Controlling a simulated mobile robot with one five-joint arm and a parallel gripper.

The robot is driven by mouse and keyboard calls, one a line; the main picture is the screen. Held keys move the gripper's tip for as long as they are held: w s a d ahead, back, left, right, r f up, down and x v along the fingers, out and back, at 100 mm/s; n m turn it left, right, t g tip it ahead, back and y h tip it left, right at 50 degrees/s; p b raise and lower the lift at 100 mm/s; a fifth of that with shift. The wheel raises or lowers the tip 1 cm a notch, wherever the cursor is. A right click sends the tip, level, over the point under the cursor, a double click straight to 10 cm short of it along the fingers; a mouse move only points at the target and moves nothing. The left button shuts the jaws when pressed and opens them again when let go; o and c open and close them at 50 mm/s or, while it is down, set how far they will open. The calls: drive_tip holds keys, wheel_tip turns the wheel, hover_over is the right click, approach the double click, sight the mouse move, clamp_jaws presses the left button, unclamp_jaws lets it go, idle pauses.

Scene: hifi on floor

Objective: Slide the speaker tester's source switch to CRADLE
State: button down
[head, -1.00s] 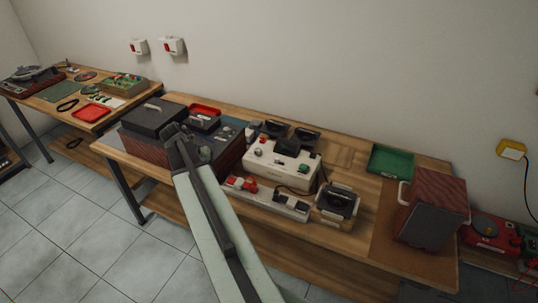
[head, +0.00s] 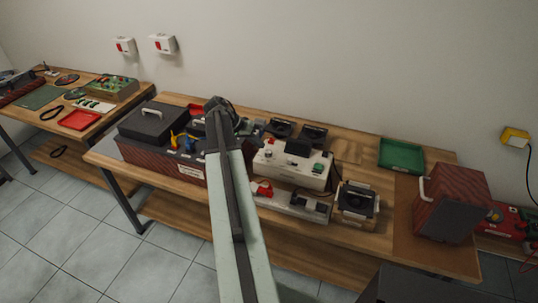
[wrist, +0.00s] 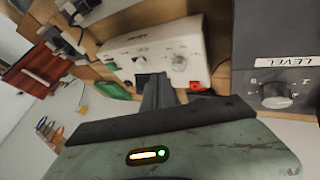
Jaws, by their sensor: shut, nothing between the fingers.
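The speaker tester appears to be the cream box (head: 291,170) with red and green buttons in the middle of the bench. A cream box with a dial and a dark slot also shows in the wrist view (wrist: 130,50). I cannot make out the source switch or its setting. A dark speaker unit (head: 357,200) sits in a pale holder at the bench's front, right of the tester. My gripper (wrist: 158,92) is shut and empty, its tip overlapping the cream box's edge in the wrist view; I cannot tell whether it touches. In the head view my arm hides the fingers.
A dark panel marked LEVEL with a knob (wrist: 276,94) stands at the right in the wrist view. A wood-grain speaker cabinet (head: 450,203) and green tray (head: 402,155) are at the bench's right. A black case (head: 152,122) lies at its left.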

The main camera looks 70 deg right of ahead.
drive_tip(key=b, duration=0.9)
approach(281, 163)
drive_tip(key=d+f, duration=0.2)
drive_tip(key=f, duration=0.1)
drive_tip(key=d+f, duration=0.1)
drive_tip(key=shift+s+d+f, duration=0.15)
drive_tip(key=shift+d+f, duration=0.15)
drive_tip(key=shift+f, duration=0.1)
drive_tip(key=s, duration=0.2)
drive_tip(key=s+p, duration=0.1)
drive_tip(key=shift+s+d+r, duration=0.15)
drive_tip(key=shift+s+r, duration=0.1)
drive_tip(key=shift+s, duration=0.4)
